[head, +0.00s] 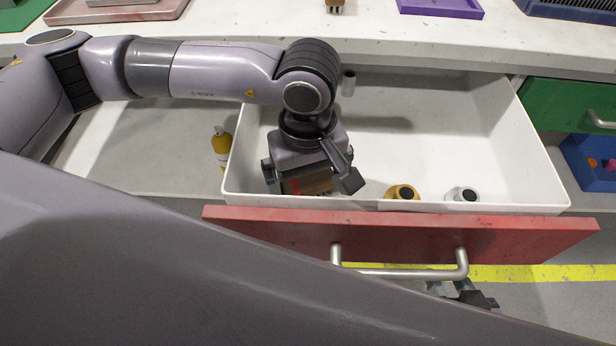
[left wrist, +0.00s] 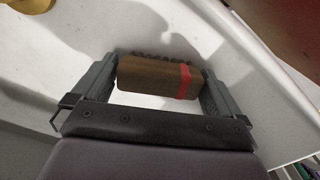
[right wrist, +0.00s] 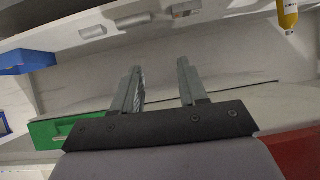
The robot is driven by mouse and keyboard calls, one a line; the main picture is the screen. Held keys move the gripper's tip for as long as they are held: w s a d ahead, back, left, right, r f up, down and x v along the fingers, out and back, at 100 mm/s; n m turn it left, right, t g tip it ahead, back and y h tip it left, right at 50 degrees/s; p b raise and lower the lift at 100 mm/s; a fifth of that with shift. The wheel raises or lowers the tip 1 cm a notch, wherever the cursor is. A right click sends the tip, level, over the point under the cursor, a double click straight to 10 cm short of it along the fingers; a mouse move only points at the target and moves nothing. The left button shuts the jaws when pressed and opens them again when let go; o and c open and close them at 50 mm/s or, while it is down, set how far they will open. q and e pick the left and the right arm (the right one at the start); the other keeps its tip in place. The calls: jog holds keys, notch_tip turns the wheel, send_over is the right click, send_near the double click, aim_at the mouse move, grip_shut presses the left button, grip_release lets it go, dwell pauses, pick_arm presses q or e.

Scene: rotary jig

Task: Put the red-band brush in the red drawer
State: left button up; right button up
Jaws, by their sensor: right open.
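The red drawer (head: 400,235) is pulled open, its white box in full view. My left gripper (head: 312,180) points down inside the box at its front left. The brown wooden red-band brush (left wrist: 155,78) lies between the left fingers in the left wrist view, with a finger at each end and its bristles facing away. The brush (head: 316,182) is partly hidden by the gripper in the head view. Whether it touches the drawer floor cannot be told. My right gripper (right wrist: 160,88) is open and empty; in the head view it shows low, below the drawer handle (head: 400,272).
A gold-topped item (head: 403,192) and a silver-topped item (head: 463,195) stand at the drawer's front wall. A yellow bottle (head: 221,147) is left of the drawer. A green drawer (head: 570,105) and a blue bin (head: 590,165) are at the right. The worktop (head: 440,40) runs behind.

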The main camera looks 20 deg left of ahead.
aim_at(308, 179)
pick_arm(q)
jog(key=shift+r+p, duration=0.4)
jog(key=shift+r, duration=0.05)
notch_tip(308, 179, up, 12)
jog(key=p, duration=0.1)
jog(key=shift+f+p, duration=0.25)
jog(key=shift+p, duration=0.05)
pick_arm(e)
jog(key=shift+s+d+f+m+h, duration=0.1)
jog(key=shift+s+d+m+h, duration=0.1)
jog(key=shift+d, duration=0.25)
jog(key=shift+s+d+f+m+h, duration=0.1)
jog(key=shift+s+d, duration=0.05)
jog(key=shift+d, duration=0.25)
jog(key=shift+r, duration=0.1)
